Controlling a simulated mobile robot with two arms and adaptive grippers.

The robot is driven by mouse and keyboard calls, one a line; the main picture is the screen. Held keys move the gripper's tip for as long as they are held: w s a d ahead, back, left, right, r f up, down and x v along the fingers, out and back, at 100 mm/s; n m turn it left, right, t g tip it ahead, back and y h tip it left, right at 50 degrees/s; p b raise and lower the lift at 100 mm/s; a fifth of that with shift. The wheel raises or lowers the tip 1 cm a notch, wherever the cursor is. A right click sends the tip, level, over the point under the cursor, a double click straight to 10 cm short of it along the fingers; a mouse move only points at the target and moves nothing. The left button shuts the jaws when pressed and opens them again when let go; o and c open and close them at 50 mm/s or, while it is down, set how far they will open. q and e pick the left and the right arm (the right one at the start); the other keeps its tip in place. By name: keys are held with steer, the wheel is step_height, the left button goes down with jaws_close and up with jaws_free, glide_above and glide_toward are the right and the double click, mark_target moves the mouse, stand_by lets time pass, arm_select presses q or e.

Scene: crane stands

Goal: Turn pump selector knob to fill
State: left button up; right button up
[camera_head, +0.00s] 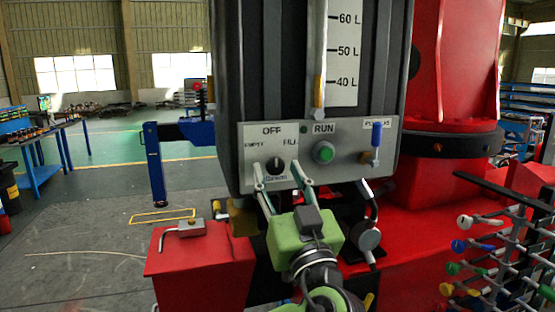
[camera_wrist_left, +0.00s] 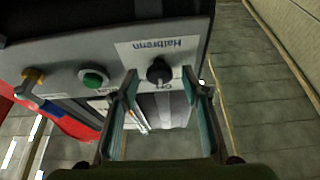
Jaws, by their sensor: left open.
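The pump selector knob (camera_head: 275,165) is a small black dial on the grey control panel (camera_head: 345,168). Labels EMPTY, OFF and FILL are printed around it. The knob also shows in the left wrist view (camera_wrist_left: 159,71), just beyond the fingertips. My left gripper (camera_head: 281,177) is open, with its two fingers at either side of the knob in the head view. In the wrist view the gap between the fingers (camera_wrist_left: 162,82) is empty, and I cannot tell whether either finger touches the knob. The knob's exact pointer direction is too small to read. My right gripper is not in view.
A green RUN button (camera_head: 323,152) and a blue-handled valve (camera_head: 376,140) sit right of the knob. A litre gauge (camera_head: 343,50) rises above the panel. A red box (camera_head: 200,265) stands below left, and a rack of coloured-tipped rods (camera_head: 495,255) stands at right.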

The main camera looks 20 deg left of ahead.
arm_select(q)
steer(key=shift+w+a+r, duration=0.25)
steer(key=shift+w+a, duration=0.05)
steer(key=shift+w, duration=0.2)
steer(key=c, duration=1.1)
